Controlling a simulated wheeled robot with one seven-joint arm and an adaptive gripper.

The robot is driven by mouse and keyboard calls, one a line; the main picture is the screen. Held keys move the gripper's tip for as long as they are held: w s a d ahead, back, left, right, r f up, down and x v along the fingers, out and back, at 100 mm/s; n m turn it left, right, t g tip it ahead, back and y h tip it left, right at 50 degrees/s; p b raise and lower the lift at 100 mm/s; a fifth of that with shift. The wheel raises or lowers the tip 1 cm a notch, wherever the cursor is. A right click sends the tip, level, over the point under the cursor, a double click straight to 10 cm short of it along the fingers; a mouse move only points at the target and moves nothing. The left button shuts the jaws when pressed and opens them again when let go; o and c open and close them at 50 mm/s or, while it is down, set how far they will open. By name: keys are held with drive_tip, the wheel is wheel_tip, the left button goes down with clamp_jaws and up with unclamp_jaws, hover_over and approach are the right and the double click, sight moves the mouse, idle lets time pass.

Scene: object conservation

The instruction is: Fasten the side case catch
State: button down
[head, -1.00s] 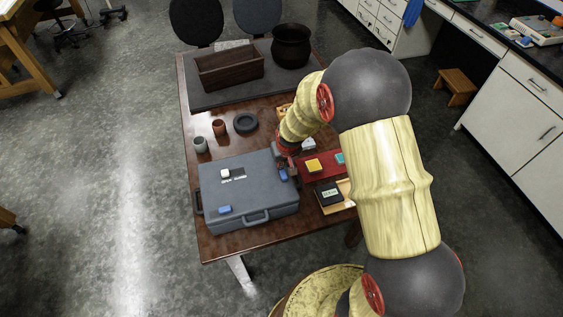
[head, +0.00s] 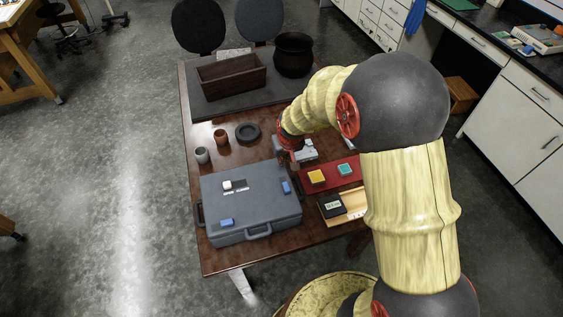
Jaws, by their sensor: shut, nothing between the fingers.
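The grey case (head: 215,198) lies closed on the wooden table, its handle towards the front edge. The blue side catch (head: 286,187) is at the right edge of its lid. A second blue catch (head: 227,222) is at the front edge. I cannot tell from this view whether the side catch is fully fastened. My gripper (head: 291,162) is shut and empty, just beyond the case's back right corner and apart from the side catch. The fingertips are small and partly hidden by the wrist.
A red tray (head: 347,168) with yellow and teal blocks and a wooden tray (head: 352,204) with a black box lie right of the case. A grey cup (head: 202,155), a brown cup (head: 221,137) and a dark ring (head: 248,133) stand behind it.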

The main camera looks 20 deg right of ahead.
drive_tip(key=shift+v, duration=1.15)
drive_tip(key=shift+s, duration=0.15)
drive_tip(key=s+g, duration=0.1)
drive_tip(key=s, duration=0.2)
drive_tip(key=s+f+g, duration=0.1)
drive_tip(key=s, duration=0.2)
drive_tip(key=shift+f, duration=0.2)
drive_tip(key=s+r+t+b, duration=0.3)
drive_tip(key=s+r+b, duration=0.1)
drive_tip(key=s+r, duration=1.7)
drive_tip(key=shift+s+a+r+t, duration=0.3)
drive_tip(key=shift+s+r+t, duration=0.05)
drive_tip(key=shift+r+t, duration=0.1)
